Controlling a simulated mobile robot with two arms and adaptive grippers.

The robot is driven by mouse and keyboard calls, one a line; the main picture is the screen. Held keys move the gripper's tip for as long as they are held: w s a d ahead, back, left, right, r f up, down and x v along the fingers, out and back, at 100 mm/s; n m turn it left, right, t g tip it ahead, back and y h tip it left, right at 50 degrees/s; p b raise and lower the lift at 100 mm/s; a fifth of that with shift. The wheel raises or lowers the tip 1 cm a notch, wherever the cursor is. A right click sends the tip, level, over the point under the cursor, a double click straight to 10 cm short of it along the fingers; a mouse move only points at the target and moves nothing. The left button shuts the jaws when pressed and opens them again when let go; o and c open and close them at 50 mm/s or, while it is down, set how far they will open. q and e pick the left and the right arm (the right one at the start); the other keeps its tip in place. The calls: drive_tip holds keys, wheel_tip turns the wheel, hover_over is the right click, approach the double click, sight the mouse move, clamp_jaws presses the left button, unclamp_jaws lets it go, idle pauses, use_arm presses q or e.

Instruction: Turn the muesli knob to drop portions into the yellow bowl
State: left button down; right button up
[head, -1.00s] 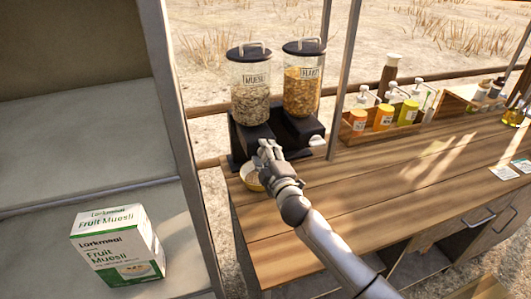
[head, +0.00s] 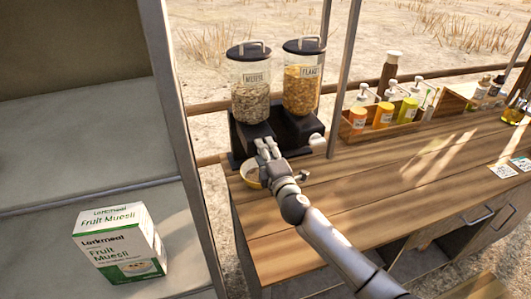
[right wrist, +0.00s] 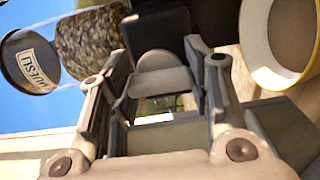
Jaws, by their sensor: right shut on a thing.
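The muesli dispenser (head: 250,98) stands at the left end of the counter, its clear jar partly filled with muesli; its labelled jar also shows sideways in the right wrist view (right wrist: 95,42). My right gripper (head: 266,147) is at the front of its black base. In the right wrist view my right gripper (right wrist: 158,90) is shut on the pale muesli knob (right wrist: 160,80), which sits between the fingers. The yellow bowl (head: 247,176) stands below the dispenser, partly hidden by my gripper. Its rim and pale inside show in the right wrist view (right wrist: 250,55). My left gripper is out of view.
The flakes dispenser (head: 301,85) with its pale knob (head: 317,141) stands close on the right. A wooden crate (head: 365,132) of bottles is further right. A Fruit Muesli box (head: 120,243) stands on a shelf at left. The counter's middle is clear.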

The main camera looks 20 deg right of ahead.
drive_tip(key=o, duration=1)
drive_tip(key=s, duration=1.2)
drive_tip(key=shift+d, duration=0.15)
